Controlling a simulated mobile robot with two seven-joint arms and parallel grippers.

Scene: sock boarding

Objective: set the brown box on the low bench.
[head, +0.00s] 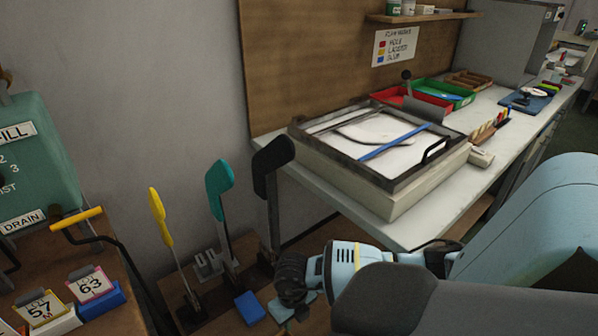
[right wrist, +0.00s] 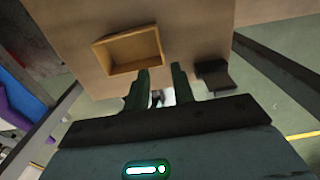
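In the right wrist view, an open-topped brown box (right wrist: 128,50) rests on a tan surface (right wrist: 195,25), just beyond and left of my right gripper's fingers. My right gripper (right wrist: 162,68) is open, with two dark green fingers apart and no box between them. In the head view my right gripper (head: 292,308) points down at the bottom centre, partly hidden by my own arm. The brown box cannot be made out in the head view. I cannot tell whether the tan surface is the low bench. My left gripper is not in view.
A white worktop (head: 415,232) carries a framed tray (head: 410,193) and red (head: 425,106) and green bins. Yellow (head: 160,215), teal (head: 219,180) and black (head: 272,165) paddle-shaped boards stand left of my gripper. A dark block (right wrist: 214,76) sits right of the fingers in the wrist view.

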